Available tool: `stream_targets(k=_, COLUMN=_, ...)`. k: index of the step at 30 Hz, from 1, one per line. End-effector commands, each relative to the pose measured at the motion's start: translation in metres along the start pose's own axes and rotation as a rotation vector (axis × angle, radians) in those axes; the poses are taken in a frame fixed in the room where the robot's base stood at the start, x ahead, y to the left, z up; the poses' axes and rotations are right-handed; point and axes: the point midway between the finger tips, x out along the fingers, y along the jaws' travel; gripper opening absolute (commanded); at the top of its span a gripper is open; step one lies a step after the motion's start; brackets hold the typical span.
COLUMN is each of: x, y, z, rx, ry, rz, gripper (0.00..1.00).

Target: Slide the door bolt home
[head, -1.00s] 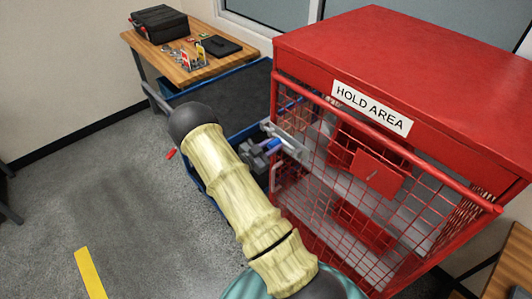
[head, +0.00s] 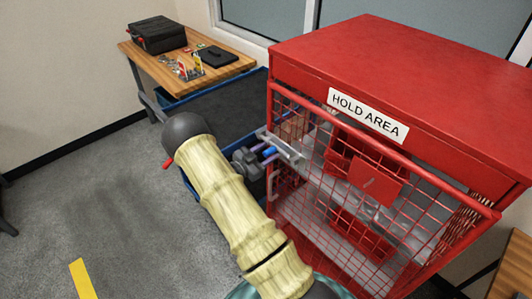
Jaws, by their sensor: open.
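The red cage (head: 400,70), labelled HOLD AREA, has a red mesh door (head: 345,225). A pale metal door bolt (head: 285,149) sits at the door's upper left edge, partly hidden by my gripper. A light metal pull handle (head: 273,184) is below it. My gripper (head: 268,152), with a grey body and blue finger parts, is open right at the left end of the bolt. The fingertips overlap the bolt in this view. I cannot tell whether they touch it, or how far the bolt is slid.
A wooden bench (head: 190,72) with a black case (head: 157,31) and small items stands at the back left. A blue-edged, dark-topped platform (head: 225,98) lies behind my arm. Grey floor (head: 90,190) on the left is open, with a yellow stripe (head: 83,280).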

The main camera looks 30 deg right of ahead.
Motion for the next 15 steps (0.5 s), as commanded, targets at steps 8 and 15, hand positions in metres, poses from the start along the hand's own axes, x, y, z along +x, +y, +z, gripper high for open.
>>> stream_targets(k=8, x=-0.036, y=-0.001, z=0.003, rx=0.001, ry=-0.002, rz=-0.005, gripper=0.45)
stream_targets(k=15, x=-0.084, y=0.000, z=0.003, rx=0.001, ry=-0.002, rz=-0.005, gripper=0.45)
